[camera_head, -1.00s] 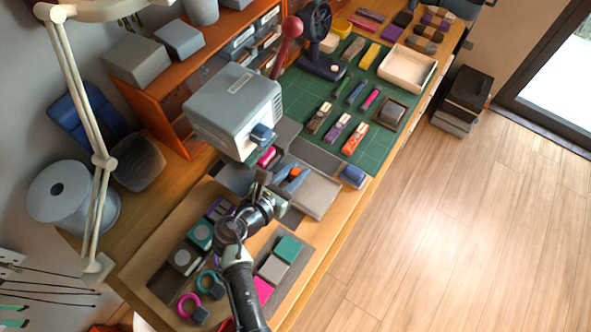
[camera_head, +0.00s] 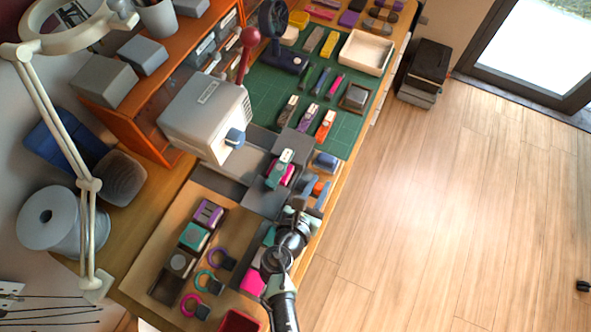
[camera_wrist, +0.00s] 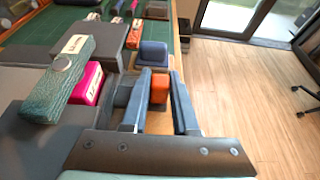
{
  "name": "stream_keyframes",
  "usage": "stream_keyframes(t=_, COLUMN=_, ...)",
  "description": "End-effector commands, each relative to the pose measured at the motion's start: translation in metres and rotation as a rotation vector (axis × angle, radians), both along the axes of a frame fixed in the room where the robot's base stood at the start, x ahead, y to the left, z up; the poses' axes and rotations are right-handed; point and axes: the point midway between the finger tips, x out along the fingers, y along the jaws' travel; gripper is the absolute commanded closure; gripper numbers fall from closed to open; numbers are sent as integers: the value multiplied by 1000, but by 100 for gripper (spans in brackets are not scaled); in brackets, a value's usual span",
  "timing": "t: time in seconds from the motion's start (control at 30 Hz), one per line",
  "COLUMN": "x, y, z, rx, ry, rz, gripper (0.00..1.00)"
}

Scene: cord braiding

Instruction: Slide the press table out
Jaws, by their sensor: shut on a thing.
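The grey press (camera_head: 205,115) stands at the left of the bench. Its dark grey press table (camera_head: 265,200) projects out of it toward the bench's front edge. A dark green block with a pale label (camera_wrist: 62,75) and a magenta piece (camera_wrist: 88,82) sit on the table; the green block also shows in the head view (camera_head: 275,175). My gripper (camera_head: 314,190) is at the front side of the table, near the bench edge. Its blue-grey fingers (camera_wrist: 158,90) are shut on an orange handle (camera_wrist: 159,86). The handle's join to the table is hidden.
A green mat (camera_head: 270,85) with several coloured pieces and a white tray (camera_head: 367,52) lies behind. A blue-grey block (camera_head: 326,162) sits close beyond my gripper. Rings and blocks lie on the brown board (camera_head: 160,235).

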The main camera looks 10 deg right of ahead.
Motion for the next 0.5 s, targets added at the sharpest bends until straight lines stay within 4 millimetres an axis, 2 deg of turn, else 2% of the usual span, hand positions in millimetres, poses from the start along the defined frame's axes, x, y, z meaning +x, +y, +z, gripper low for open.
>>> stream_keyframes(t=0.1, x=-7, y=-9, z=0, rx=1, ry=1, rz=-2, gripper=100)
stream_keyframes(t=0.4, x=-8, y=-11, z=-1, rx=-1, ry=1, rz=-4, gripper=100)
stream_keyframes(t=0.43, x=-8, y=-11, z=-1, rx=-2, ry=1, rz=-5, gripper=69)
stream_keyframes(t=0.5, x=-8, y=-11, z=-1, rx=-1, ry=1, rz=-4, gripper=56)
